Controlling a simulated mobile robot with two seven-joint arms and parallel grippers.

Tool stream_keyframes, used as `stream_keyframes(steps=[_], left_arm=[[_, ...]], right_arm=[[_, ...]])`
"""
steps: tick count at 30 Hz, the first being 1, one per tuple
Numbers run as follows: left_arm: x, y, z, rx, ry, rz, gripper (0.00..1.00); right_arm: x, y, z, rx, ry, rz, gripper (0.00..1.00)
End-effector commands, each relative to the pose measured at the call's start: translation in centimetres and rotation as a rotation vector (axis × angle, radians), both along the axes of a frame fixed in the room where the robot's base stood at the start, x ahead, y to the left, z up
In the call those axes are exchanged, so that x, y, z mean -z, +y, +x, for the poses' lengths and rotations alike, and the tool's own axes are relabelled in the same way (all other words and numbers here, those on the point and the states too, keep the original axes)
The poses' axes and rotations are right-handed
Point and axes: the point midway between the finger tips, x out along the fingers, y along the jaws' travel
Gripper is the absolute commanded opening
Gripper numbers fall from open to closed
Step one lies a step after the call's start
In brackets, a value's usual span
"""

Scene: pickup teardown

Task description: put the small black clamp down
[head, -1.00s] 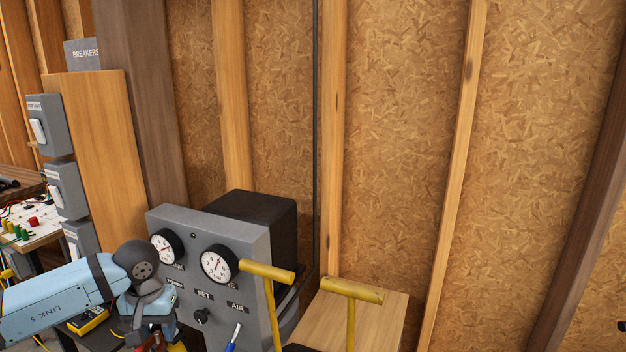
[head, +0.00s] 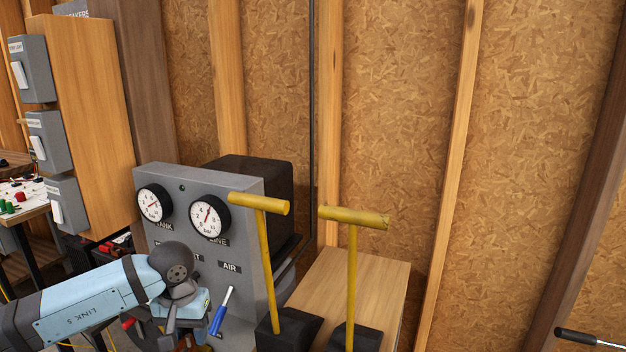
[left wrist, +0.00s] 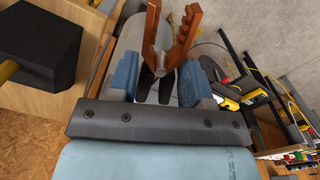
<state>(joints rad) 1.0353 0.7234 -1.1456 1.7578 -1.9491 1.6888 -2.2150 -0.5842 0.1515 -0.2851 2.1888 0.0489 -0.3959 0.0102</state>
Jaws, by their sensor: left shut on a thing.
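My left gripper (head: 185,325) is low in the head view, in front of the grey gauge panel. Its fingertips and what it holds are hard to make out there. In the left wrist view, the blue fingers of the left gripper (left wrist: 158,78) are shut on the small clamp (left wrist: 163,55). The clamp has orange-brown handles spread in a V and dark jaws between the fingers. No surface is seen touching the clamp. My right gripper is not in view.
The grey panel (head: 240,185) carries two gauges and a blue-gripped lever (head: 221,312). Two yellow T-handles (head: 352,275) rise beside it by a wooden box top (head: 380,280). Switch boxes (head: 48,140) and a table (head: 25,205) are at left. A dark block (left wrist: 40,45) shows in the wrist view.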

Motion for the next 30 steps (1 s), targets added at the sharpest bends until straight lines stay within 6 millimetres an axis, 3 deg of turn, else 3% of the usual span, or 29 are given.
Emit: stream_keyframes(steps=[1,3,13,14,15,22,30], left_arm=[[2.8,0.0,0.0,0.000,-0.001,0.000,0.17],[4.4,0.0,0.0,0.000,-0.001,0.000,0.17],[9.9,0.0,0.0,0.000,-0.001,0.000,0.17],[7.1,0.0,0.0,0.000,-0.004,-0.001,0.17],[6.0,0.0,-0.2,0.000,-0.003,-0.001,0.17],[0.7,0.0,-0.9,0.000,-0.002,-0.001,0.17],[-7.8,0.0,-2.1,0.000,-0.001,-0.001,0.17]], right_arm=[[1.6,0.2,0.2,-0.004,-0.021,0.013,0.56],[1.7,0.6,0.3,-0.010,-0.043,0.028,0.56],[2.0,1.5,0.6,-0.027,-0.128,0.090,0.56],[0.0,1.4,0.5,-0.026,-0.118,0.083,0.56],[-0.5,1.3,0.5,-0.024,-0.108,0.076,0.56],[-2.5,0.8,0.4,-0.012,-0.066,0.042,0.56],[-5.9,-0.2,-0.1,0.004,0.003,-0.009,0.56]])
